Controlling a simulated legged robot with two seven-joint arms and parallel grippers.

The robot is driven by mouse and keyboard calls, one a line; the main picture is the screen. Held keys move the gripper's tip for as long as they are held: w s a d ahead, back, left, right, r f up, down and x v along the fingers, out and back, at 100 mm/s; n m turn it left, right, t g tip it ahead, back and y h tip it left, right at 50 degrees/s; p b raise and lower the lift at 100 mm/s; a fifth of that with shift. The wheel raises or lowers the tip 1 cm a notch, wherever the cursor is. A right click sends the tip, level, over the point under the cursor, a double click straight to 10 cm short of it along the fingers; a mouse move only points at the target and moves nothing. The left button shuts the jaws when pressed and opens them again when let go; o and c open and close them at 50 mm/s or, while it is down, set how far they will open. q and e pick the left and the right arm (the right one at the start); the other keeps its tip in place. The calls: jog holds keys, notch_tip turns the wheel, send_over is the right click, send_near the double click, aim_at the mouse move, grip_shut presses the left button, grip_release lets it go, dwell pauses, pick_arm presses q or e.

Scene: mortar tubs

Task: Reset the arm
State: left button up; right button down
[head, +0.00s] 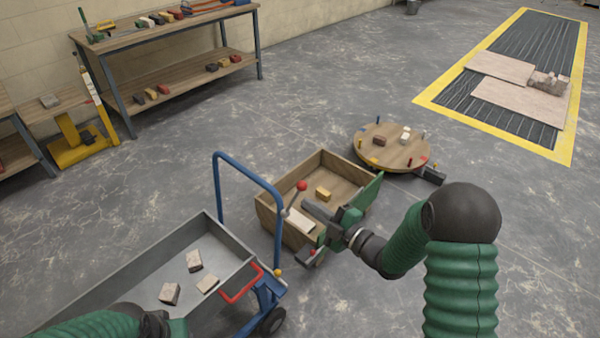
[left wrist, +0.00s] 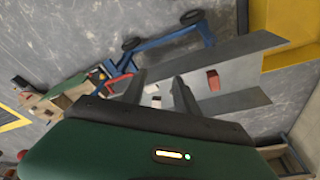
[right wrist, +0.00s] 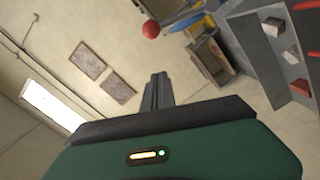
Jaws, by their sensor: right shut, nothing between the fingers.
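My right gripper (head: 309,208) is at the middle of the head view, above the wooden crate, pointing left toward a red ball knob (head: 302,185). Its fingers are closed together with nothing between them; they also show in the right wrist view (right wrist: 158,78), near the red knob (right wrist: 151,29). My left arm comes in at the bottom left of the head view, over the grey cart tray; its fingers are out of that view. In the left wrist view my left gripper (left wrist: 160,80) has its fingers apart, with no object held between them.
The wooden crate (head: 268,209) holds a yellow block (head: 322,194) and a pale block. The grey cart (head: 225,247) with a blue handle (head: 250,173) holds several pale blocks. A round wooden turntable (head: 390,160) stands behind. A workbench (head: 165,35) lines the wall.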

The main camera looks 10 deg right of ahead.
jog(key=s+d+r+m+g+h+p, duration=0.2)
jog(key=s+d+m+g+h+p, duration=0.2)
jog(key=d+m+h+p, duration=0.35)
jog(key=s+a+r+m+g+h+p, duration=0.1)
jog(key=s+m+g, duration=0.3)
jog(key=s, duration=0.6)
jog(key=s+a+m+g+h+p, duration=0.1)
jog(key=s+m+g+p, duration=0.1)
jog(key=s+m+g, duration=0.2)
jog(key=s+m, duration=0.3)
jog(key=s, duration=0.3)
jog(key=shift+s+a+r, duration=0.25)
jog(key=shift+a+r, duration=0.1)
jog(key=shift+a, duration=0.3)
jog(key=shift+d, duration=0.2)
